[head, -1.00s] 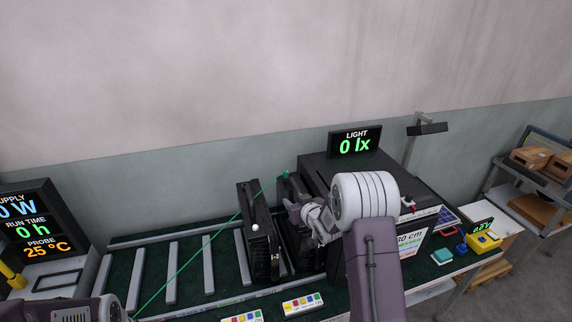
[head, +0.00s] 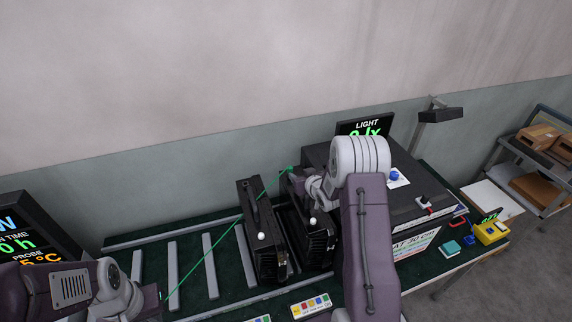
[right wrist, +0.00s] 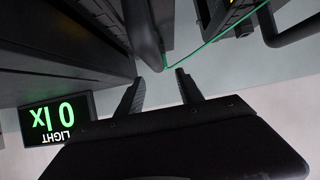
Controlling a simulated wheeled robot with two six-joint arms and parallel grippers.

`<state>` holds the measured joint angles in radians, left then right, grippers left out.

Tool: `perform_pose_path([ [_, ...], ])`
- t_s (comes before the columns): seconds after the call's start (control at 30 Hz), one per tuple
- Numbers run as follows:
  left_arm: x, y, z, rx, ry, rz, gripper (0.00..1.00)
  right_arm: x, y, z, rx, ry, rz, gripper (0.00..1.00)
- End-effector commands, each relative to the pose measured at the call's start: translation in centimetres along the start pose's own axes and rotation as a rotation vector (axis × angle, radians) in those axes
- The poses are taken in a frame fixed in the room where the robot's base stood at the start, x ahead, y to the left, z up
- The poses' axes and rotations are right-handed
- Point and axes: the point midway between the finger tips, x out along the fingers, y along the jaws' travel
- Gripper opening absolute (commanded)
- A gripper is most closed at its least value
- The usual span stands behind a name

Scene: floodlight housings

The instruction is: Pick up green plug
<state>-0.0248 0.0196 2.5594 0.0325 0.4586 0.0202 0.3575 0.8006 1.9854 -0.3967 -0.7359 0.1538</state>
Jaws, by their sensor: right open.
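The green plug (head: 290,169) is a small green piece at the far end of a thin green cord (head: 212,248), by the top back of the right-hand black floodlight housing. My right gripper (head: 296,184) is just in front of it, partly hidden by my own wrist. In the right wrist view its two fingers (right wrist: 160,78) are apart with nothing between them. The green cord (right wrist: 215,38) ends near the fingertips there, beside a black bar that hides part of it. My left gripper (head: 155,303) is at the lower left near the cord's other end; its fingers are not clear.
Two black floodlight housings (head: 262,232) stand upright on a green slatted bench. A large black box (head: 400,208) stands right of them, beside the light display (head: 374,127). Button strips (head: 311,305) lie at the front.

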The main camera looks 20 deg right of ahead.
Motion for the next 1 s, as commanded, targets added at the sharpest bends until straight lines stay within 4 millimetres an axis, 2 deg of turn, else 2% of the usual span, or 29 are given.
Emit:
perform_pose_path([
  [0.07,-0.3,0.0,0.0,0.000,-0.001,0.000,0.00,0.2,0.0,-0.1,0.000,-0.001,0.000,0.44],
  [0.3,-2.0,0.0,-0.2,0.000,0.000,0.000,0.00,3.4,-0.1,-0.2,0.000,-0.002,-0.001,0.44],
  [0.47,-2.0,0.0,-0.2,0.000,0.000,0.000,0.00,4.0,-0.1,-0.1,0.000,-0.001,-0.001,0.44],
  [0.57,-3.2,0.1,-0.3,0.000,-0.001,0.000,0.00,4.8,-0.3,-0.6,0.000,-0.001,-0.001,0.44],
  [0.7,-4.8,0.1,-0.5,0.000,0.000,0.000,0.00,7.0,-0.6,-1.0,0.000,-0.001,-0.001,0.44],
  [0.83,-4.9,0.1,-0.5,0.000,0.000,0.000,0.00,8.6,-0.5,-0.8,0.000,-0.001,0.000,0.44],
  [1.0,-4.9,0.1,-0.5,0.000,0.000,0.000,0.00,9.1,-0.5,-0.7,0.000,0.001,0.000,0.44],
])
